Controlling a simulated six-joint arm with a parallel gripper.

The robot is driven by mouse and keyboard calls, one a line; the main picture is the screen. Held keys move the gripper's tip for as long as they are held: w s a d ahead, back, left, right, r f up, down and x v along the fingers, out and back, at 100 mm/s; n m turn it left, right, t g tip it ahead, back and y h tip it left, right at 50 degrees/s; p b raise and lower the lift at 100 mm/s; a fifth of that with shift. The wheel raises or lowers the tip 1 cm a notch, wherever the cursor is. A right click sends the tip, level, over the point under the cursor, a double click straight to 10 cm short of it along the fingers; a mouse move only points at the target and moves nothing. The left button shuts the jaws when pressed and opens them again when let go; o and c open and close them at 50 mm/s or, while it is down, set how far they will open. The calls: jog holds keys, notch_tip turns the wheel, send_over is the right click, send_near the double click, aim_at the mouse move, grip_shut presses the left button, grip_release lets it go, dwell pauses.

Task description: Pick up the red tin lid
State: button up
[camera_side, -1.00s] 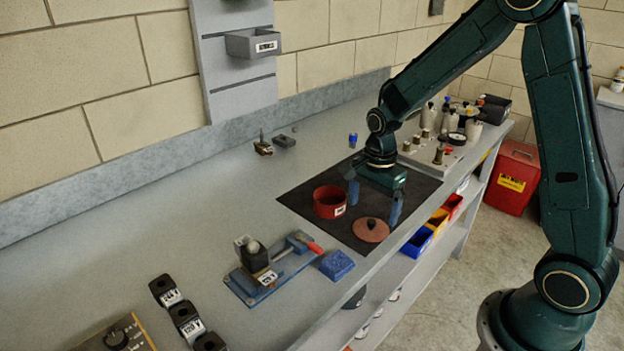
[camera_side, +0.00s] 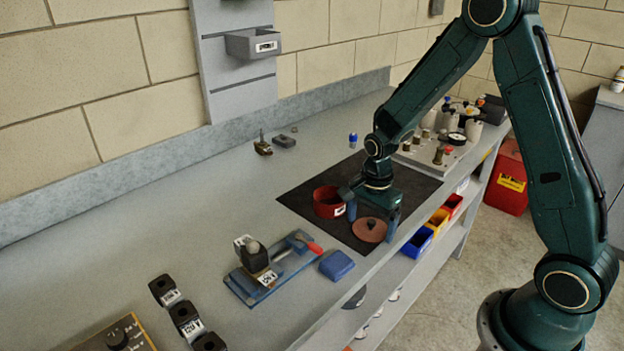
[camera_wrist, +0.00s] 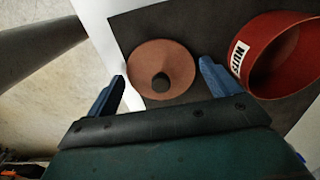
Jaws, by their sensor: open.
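The red tin lid (camera_side: 369,231) is a flat, dull-red disc with a dark knob in its middle. It lies on the black mat (camera_side: 296,201) near the bench's front edge. In the wrist view the lid (camera_wrist: 178,66) shows between and just beyond my fingertips, its knob facing me. My gripper (camera_side: 371,220) is open and empty, with its blue fingers pointing down above the lid; the fingers also show in the wrist view (camera_wrist: 161,82). The red tin (camera_side: 327,207) stands open beside the lid, labelled in the wrist view (camera_wrist: 268,62), very near one finger.
A blue clamp fixture (camera_side: 262,277) and a blue block (camera_side: 337,265) sit to the left of the mat. A board with brass fittings (camera_side: 437,155) stands at the right. Coloured bins (camera_side: 418,242) are on the shelf below. Much of the bench's back left is clear.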

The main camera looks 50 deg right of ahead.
aim_at(370, 222)
jog(key=shift+c, duration=0.5)
jog(key=c, duration=0.7)
jog(key=shift+o, duration=0.2)
jog(key=shift+r, duration=0.2)
notch_tip(370, 222, up, 20)
jog(key=shift+f, duration=0.15)
dwell(0.3)
jog(key=w+f+m, duration=0.1)
jog(key=w+f, duration=0.7)
jog(key=w, duration=0.4)
jog(key=shift+w+a+f, duration=0.25)
jog(key=shift+w+f, duration=0.05)
jog(key=shift+w, duration=0.05)
